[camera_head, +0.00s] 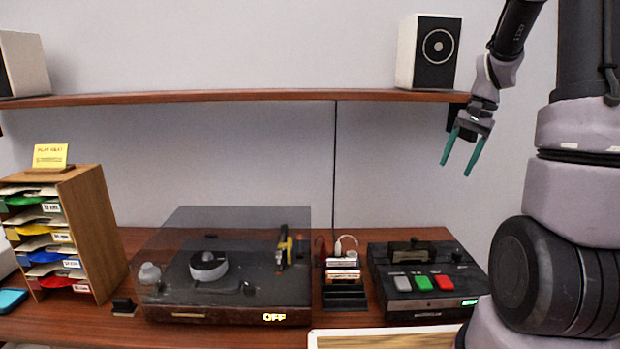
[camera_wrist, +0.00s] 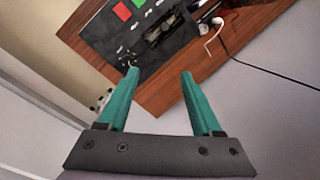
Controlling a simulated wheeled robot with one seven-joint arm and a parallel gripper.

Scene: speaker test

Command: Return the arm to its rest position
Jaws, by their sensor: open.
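My gripper (camera_head: 461,152) hangs in the air at the right in the head view, its two teal fingers spread and pointing down. It is above the right end of the table and just below the right end of the wall shelf. Nothing is between the fingers. In the wrist view my gripper (camera_wrist: 158,73) also shows open and empty, with the table corner and the dark control box beyond the fingertips. My arm comes down from the upper right of the head view.
A white speaker (camera_head: 429,52) stands on the shelf (camera_head: 230,96) close to my arm. Below are a control box (camera_head: 422,280) with coloured buttons, a turntable (camera_head: 229,266) under a clear cover, and a sorter (camera_head: 95,235) at left. A dark cable (camera_wrist: 262,69) hangs past the table edge.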

